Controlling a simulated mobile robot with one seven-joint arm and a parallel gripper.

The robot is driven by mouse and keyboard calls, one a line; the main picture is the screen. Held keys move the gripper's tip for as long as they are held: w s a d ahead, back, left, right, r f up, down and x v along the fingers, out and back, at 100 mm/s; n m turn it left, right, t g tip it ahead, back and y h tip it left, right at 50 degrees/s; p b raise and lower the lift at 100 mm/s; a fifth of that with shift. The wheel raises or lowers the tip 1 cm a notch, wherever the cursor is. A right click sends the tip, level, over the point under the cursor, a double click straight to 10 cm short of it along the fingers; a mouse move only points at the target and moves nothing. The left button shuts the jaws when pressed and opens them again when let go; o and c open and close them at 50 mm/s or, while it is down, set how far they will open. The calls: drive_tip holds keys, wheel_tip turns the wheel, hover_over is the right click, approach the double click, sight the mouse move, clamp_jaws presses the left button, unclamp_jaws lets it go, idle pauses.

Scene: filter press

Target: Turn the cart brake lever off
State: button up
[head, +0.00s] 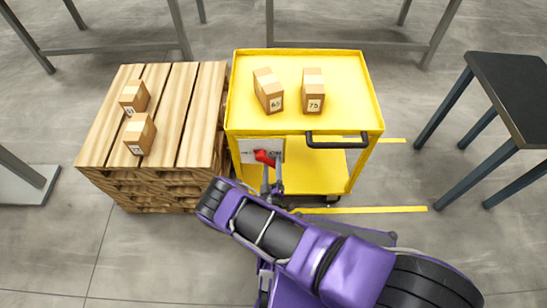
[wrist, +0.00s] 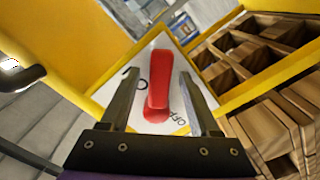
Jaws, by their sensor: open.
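The yellow cart (head: 240,95) stands in the middle of the head view. On its front left is a white plate (head: 247,146) with the red brake lever (head: 264,157). In the wrist view the red lever (wrist: 158,88) stands out from the white plate (wrist: 164,48), with "OFF" printed at its lower right. My gripper (wrist: 157,76) is open, with one finger on each side of the lever and a gap visible on both sides. In the head view my gripper (head: 272,188) is at the cart front, partly hidden by my purple arm.
A wooden pallet stack (head: 180,120) with two boxes stands close on the cart's left. Two boxes (head: 268,90) (head: 313,91) sit on the cart top. A black handle (head: 337,140) juts from the cart's front right. A dark table (head: 510,85) is at right.

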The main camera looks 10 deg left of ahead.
drive_tip(key=shift+w, duration=0.35)
clamp_jaws()
idle(1.3)
